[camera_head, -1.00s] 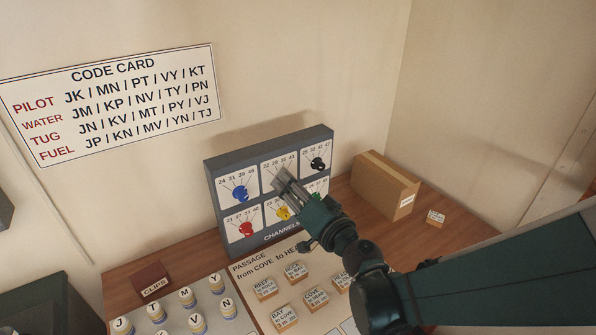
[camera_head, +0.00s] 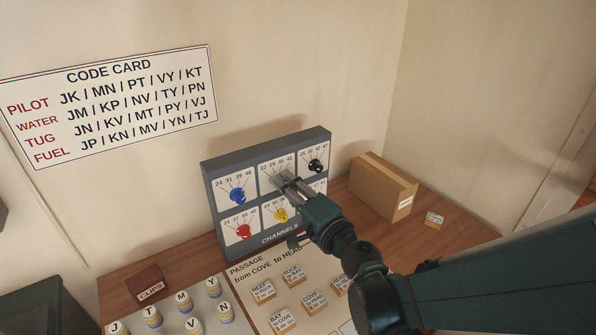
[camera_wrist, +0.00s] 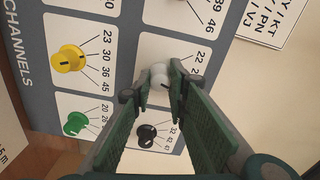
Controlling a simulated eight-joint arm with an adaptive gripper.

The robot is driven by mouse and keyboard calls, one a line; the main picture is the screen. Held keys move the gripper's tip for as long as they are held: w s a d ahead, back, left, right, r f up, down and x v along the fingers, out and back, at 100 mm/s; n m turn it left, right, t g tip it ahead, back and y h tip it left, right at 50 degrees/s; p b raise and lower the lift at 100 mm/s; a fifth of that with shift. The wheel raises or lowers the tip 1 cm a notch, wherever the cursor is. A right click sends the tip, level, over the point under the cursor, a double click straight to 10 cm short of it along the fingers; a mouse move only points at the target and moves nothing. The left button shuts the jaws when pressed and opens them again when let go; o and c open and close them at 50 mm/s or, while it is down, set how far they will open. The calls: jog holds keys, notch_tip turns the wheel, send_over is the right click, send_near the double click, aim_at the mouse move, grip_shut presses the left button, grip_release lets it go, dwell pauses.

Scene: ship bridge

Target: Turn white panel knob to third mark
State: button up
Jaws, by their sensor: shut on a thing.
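The grey channels panel (camera_head: 209,196) stands upright on the desk against the wall, with coloured knobs on white plates. The white knob (camera_wrist: 160,74) shows in the wrist view between my fingertips, which touch it from both sides. My gripper (camera_head: 284,180) reaches the top middle plate in the head view and hides the white knob there. It also shows in the wrist view (camera_wrist: 160,84), shut on that knob. Numbers 22, 29, 35 and 41 are printed above this knob. The knob's pointer is mostly hidden, so I cannot tell which mark it faces.
Neighbouring knobs are blue (camera_head: 237,195), red (camera_head: 243,231), yellow (camera_wrist: 68,58), green (camera_wrist: 75,123) and black (camera_wrist: 147,134). A cardboard box (camera_head: 382,186) stands right of the panel. Lettered pieces and labelled blocks lie in front.

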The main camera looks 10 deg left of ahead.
dwell(0.4)
jog(key=o, duration=0.9)
jog(key=shift+s, duration=0.1)
jog(key=shift+v, duration=5.95)
jog(key=shift+d, duration=0.15)
jog(key=s+d+f+n+g+h, duration=0.1)
jog(key=s+d+h, duration=0.3)
jog(key=d, duration=0.6)
jog(key=s+d+f+n+g+h, duration=0.2)
jog(key=s+d+n+g+h, duration=0.1)
jog(key=d, duration=0.7)
jog(key=s+d+f+n+g+h, duration=0.1)
jog(key=s+d+h, duration=0.3)
jog(key=d, duration=0.6)
jog(key=shift+s+d+f+n+g+h, duration=0.2)
jog(key=shift+f+n+h, duration=0.1)
jog(key=shift+n+h, duration=0.15)
jog(key=shift+s+d+f+n+g+h, duration=0.15)
jog(key=shift+f+n+g+h, duration=0.05)
jog(key=shift+f+n+h, duration=0.2)
